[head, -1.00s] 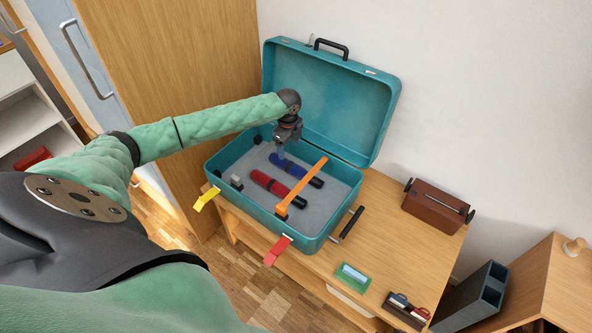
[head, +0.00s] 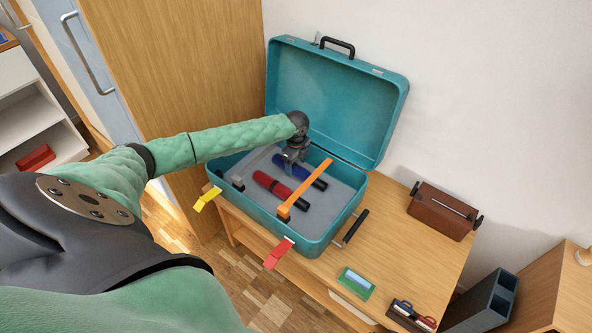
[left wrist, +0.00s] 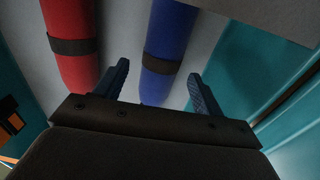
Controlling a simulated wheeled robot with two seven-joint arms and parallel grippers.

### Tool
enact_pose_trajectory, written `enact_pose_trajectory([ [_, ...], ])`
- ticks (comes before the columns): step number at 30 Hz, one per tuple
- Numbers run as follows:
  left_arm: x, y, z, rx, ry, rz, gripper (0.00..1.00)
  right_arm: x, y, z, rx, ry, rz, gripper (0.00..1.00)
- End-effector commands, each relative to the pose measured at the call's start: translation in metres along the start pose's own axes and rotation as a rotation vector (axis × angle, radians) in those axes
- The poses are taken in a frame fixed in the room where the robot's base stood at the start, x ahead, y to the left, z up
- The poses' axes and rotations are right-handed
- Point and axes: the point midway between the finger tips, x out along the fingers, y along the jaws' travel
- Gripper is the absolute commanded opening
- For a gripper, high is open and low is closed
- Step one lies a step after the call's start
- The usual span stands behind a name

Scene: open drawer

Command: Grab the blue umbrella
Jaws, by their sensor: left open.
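The blue umbrella (head: 314,181) lies in the open teal suitcase (head: 318,250), beyond a red umbrella (head: 280,190). My left gripper (head: 286,168) is over its left part, inside the case, and hides some of it. In the left wrist view the blue umbrella (left wrist: 172,40), with a dark band, lies between the two spread fingers of my left gripper (left wrist: 155,85). The fingers are open and hold nothing. The red umbrella (left wrist: 72,45) lies outside the left finger. Whether the fingers reach down beside the blue umbrella I cannot tell. My right gripper is not in view.
An orange strap (head: 310,187) stands across the case near the umbrellas' right ends. The raised lid (head: 335,100) is behind my gripper. A brown case (head: 442,211) and a green box (head: 356,283) are on the wooden table (head: 400,255), which has free room between them.

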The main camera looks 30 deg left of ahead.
Motion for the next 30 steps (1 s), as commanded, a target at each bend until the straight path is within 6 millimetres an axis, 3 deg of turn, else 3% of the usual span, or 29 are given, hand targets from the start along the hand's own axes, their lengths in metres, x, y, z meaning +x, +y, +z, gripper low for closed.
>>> enact_pose_trajectory([
  [4,0.018,0.0,0.001,-0.001,-0.001,0.001,0.69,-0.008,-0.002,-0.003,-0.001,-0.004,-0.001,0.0],
  [11,0.021,0.0,0.001,0.0,-0.001,-0.001,0.69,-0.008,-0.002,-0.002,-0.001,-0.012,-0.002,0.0],
  [12,0.021,0.0,0.001,0.0,-0.001,-0.001,0.67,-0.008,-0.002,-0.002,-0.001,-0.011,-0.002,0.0],
  [21,0.021,-0.001,0.001,0.0,-0.001,-0.002,0.12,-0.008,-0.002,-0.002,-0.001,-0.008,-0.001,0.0],
  [30,0.014,-0.001,0.001,0.0,-0.001,-0.003,0.12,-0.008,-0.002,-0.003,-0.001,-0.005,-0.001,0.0],
])
